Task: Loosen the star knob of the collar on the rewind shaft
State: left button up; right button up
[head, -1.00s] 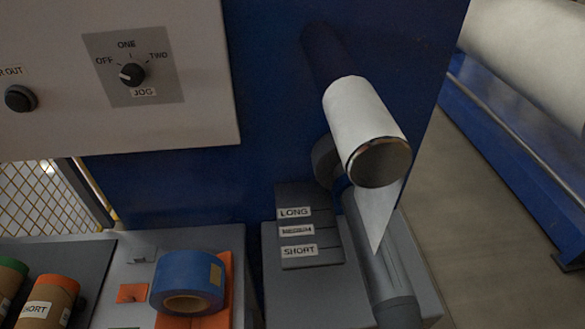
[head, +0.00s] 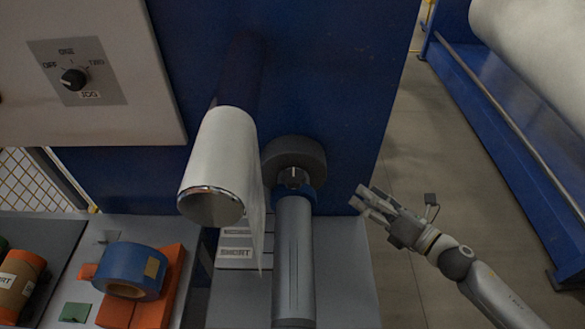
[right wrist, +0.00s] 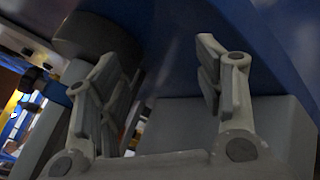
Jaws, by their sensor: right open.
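The rewind shaft (head: 293,265) is a grey cylinder pointing toward me in the head view. A blue collar (head: 308,197) sits around its far end, against a dark round flange (head: 310,155). A small dark star knob (head: 293,177) with a pale mark stands on top of the collar. My right gripper (head: 363,201) is open and empty, to the right of the collar and apart from it. In the right wrist view, its spread fingers (right wrist: 155,80) show with the flange (right wrist: 90,38), the collar (right wrist: 57,93) and the knob (right wrist: 30,78) at left. My left gripper is not in view.
A white film roll (head: 222,150) juts out at the upper left of the shaft, its film hanging down beside it. Blue tape (head: 130,270) lies on orange blocks at lower left. A control panel (head: 120,30) is at upper left. Open floor (head: 440,150) lies right.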

aim_at(293, 175)
jog(key=s+a+r+n+g+y+p, duration=0.1)
jog(key=s+a+r+n+g+y, duration=0.25)
jog(key=r+n, duration=0.25)
jog(key=s+a+r+n+g+y, duration=0.2)
jog(key=s+a+r+n, duration=0.3)
jog(key=r+n, duration=0.2)
jog(key=shift+h, duration=0.25)
jog(key=p+x, duration=0.5)
jog(key=x, duration=0.3)
jog(key=shift+w+a, duration=0.25)
jog(key=shift+a, duration=0.05)
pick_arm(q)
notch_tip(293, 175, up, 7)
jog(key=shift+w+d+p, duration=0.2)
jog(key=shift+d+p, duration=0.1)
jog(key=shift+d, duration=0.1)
pick_arm(e)
jog(key=shift+w+a+f, duration=0.2)
jog(key=shift+w+a, duration=0.1)
jog(key=shift+a, duration=0.35)
